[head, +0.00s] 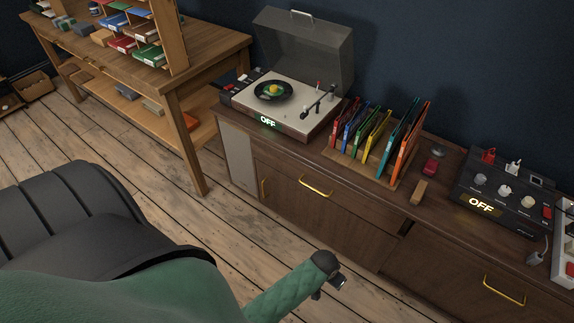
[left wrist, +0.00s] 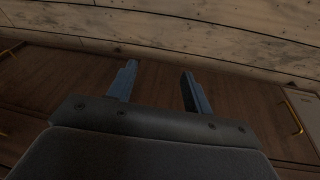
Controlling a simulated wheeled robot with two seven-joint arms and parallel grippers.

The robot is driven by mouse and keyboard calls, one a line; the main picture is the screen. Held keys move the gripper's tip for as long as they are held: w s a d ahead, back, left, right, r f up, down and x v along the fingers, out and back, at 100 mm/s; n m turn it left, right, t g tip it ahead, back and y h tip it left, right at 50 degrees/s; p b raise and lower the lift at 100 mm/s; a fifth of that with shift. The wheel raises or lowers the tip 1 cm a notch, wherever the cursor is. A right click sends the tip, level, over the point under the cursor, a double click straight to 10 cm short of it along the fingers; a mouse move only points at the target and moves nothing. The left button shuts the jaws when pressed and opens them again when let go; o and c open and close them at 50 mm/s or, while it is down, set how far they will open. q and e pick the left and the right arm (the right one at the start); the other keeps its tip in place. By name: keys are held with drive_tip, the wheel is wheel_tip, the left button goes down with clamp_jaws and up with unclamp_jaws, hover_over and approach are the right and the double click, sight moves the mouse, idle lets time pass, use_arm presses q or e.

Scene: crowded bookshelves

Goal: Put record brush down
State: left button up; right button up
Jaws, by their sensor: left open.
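A small tan block (head: 419,191), which looks like the record brush, lies on the cabinet top (head: 330,157) to the right of the record rack. Its underside is hidden. My left gripper (head: 338,283) is low in front of the cabinet, apart from the block and below the top's level. In the left wrist view its two fingers (left wrist: 158,85) are spread, with nothing between them and the brown cabinet front behind. My right gripper is not in view.
A turntable (head: 284,105) with a raised lid and a record stands at the left. A rack of several colored sleeves (head: 375,138) is mid-cabinet. A small red object (head: 431,166) and a mixer (head: 507,195) are at the right. Drawer handles (head: 316,187) stick out in front.

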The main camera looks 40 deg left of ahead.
use_arm(q)
drive_tip(key=s+a+f, duration=0.3)
drive_tip(key=s+f, duration=0.2)
drive_tip(key=s, duration=0.4)
drive_tip(key=s+a+f+g+y, duration=0.1)
drive_tip(key=s+a+f, duration=0.2)
drive_tip(key=s+f, duration=0.3)
drive_tip(key=s, duration=0.3)
drive_tip(key=shift+s+f+m, duration=0.2)
drive_tip(key=shift+f+m, duration=0.05)
drive_tip(key=shift+m, duration=0.05)
